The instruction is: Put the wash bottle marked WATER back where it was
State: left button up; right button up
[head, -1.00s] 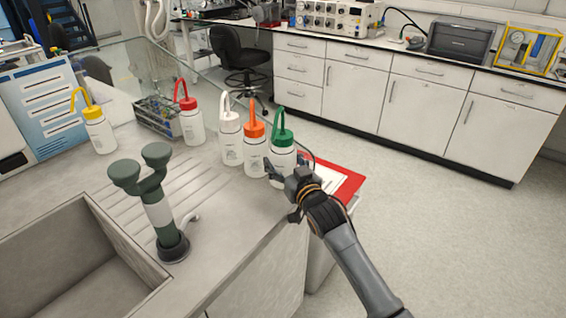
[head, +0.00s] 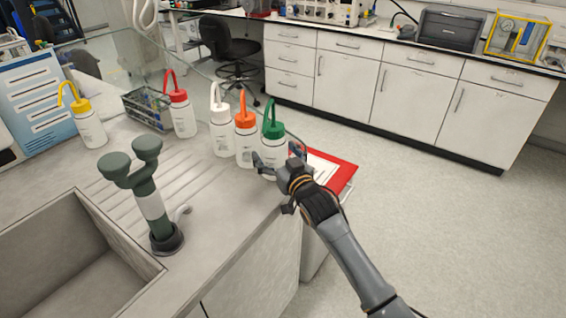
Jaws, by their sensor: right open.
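Several white wash bottles stand upright on the counter beside the sink: a yellow-capped one (head: 90,128), a red-capped one (head: 183,119), a white-capped one (head: 222,138), an orange-capped one (head: 244,147) and a green-capped one (head: 272,146). Their labels are too small to read, so I cannot tell which is marked WATER. My right gripper (head: 276,160) is open at the green-capped bottle, low on its near side, with its fingers spread across the lower body. I cannot tell whether they touch it. My left gripper is out of view.
A sink (head: 75,255) and a dark green tap (head: 150,205) are at the near left. A red folder with paper (head: 340,178) lies at the counter's right edge, close to my right gripper. Ribbed drainer counter lies before the bottles.

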jog(key=v, duration=1.2)
jog(key=shift+f, duration=0.1)
jog(key=s+d+f+m+g+h, duration=0.1)
jog(key=s+d+f+g+h, duration=0.3)
jog(key=f, duration=1)
jog(key=s+d+f+g+y, duration=0.1)
jog(key=s+d+f, duration=0.35)
jog(key=f, duration=0.85)
jog(key=s+d+f+m+g+h, duration=0.15)
jog(key=s+f, duration=0.45)
jog(key=f, duration=0.8)
jog(key=s+d+f+g+h, duration=0.1)
jog(key=s+d+f+g, duration=0.2)
jog(key=s+f, duration=0.6)
jog(key=s+d+f+g+h, duration=0.1)
jog(key=s+d+f+g, duration=0.1)
jog(key=s+f, duration=0.65)
jog(key=s+d+f+g, duration=0.1)
jog(key=s+f+g, duration=0.1)
jog(key=s, duration=0.8)
jog(key=s+d+f+g, duration=0.2)
jog(key=s, duration=0.8)
jog(key=shift+s+d+h, duration=0.2)
jog(key=shift+d+h, duration=0.1)
jog(key=shift+h, duration=0.15)
